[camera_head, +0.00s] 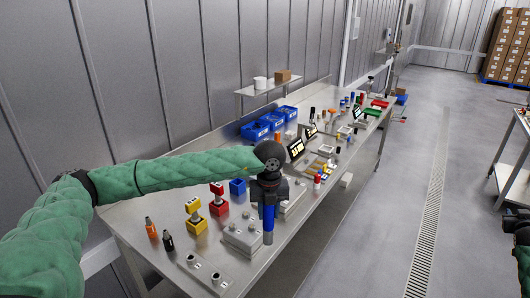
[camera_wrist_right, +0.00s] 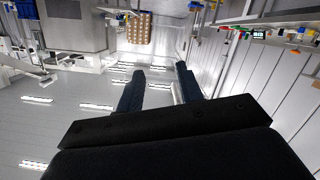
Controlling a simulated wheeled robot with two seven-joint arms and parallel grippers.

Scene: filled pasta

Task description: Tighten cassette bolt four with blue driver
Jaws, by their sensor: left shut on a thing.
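My left gripper (camera_head: 268,193) points down over the steel bench and is shut on the blue driver (camera_head: 268,222), which hangs below it upright. The grey cassette block (camera_head: 243,238) with small bolt heads on top sits just left of the driver. Its right part and the driver's tip are hard to make out, so I cannot tell whether they touch. I cannot tell which bolt is number four. My right gripper (camera_wrist_right: 159,88) is open and empty in the right wrist view, away from the bench.
A grey holder with two sockets (camera_head: 205,274) lies at the near bench (camera_head: 150,208) end. An orange driver (camera_head: 151,228) and a black driver (camera_head: 168,241) stand behind it. Yellow (camera_head: 195,222) and red (camera_head: 218,205) stands are further back. Blue bins (camera_head: 262,126) line the wall.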

